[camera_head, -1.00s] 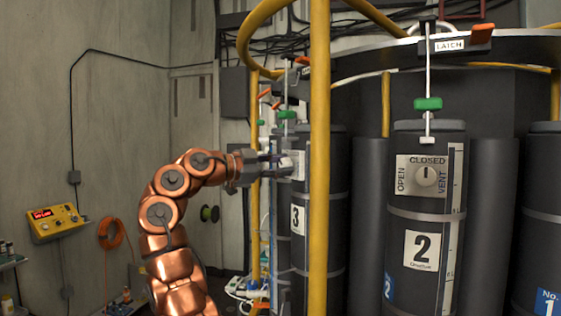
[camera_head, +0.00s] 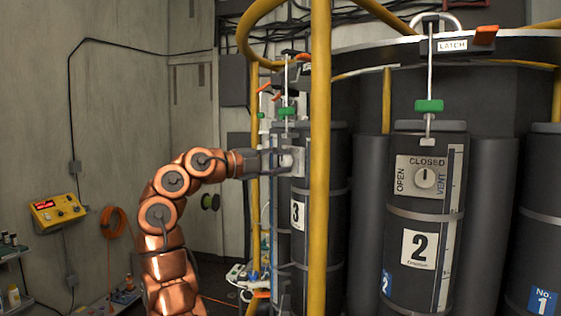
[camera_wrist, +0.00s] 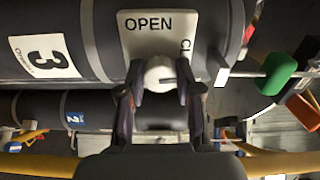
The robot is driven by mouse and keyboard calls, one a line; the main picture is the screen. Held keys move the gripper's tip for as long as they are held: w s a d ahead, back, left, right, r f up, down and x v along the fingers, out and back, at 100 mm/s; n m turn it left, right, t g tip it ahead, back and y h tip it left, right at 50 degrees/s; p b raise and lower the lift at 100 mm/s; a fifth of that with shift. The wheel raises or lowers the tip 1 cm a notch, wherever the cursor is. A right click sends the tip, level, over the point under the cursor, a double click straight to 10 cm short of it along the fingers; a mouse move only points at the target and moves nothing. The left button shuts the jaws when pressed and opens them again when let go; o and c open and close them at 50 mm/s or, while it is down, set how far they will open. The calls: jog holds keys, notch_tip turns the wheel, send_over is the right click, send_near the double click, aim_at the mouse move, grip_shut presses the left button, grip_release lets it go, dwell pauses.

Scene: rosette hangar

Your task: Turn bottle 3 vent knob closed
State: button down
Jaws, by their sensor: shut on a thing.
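Bottle 3 (camera_head: 312,235) is a dark cylinder with a white "3" label, partly behind a yellow post in the head view. The label (camera_wrist: 45,56) also shows at the left of the wrist view. Its vent plate (camera_wrist: 140,22) reads OPEN, with part of the CLOSED lettering showing. My gripper (camera_wrist: 161,88) is shut on the knob, one finger at each side. In the head view my gripper (camera_head: 283,161) reaches the bottle from the left.
A yellow post (camera_head: 319,200) stands just right of my gripper. Bottle 2 (camera_head: 424,280) stands further right with its own vent knob (camera_head: 425,178). A green handle (camera_wrist: 279,73) is near the plate. An orange-tipped latch (camera_head: 485,35) sits above bottle 2.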

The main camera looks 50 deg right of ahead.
jog(key=shift+m, duration=0.3)
jog(key=c, duration=0.8)
grip_release()
jog(key=shift+o, duration=0.2)
jog(key=shift+a, duration=0.1)
jog(key=v, duration=1.2)
jog(key=shift+r, duration=0.1)
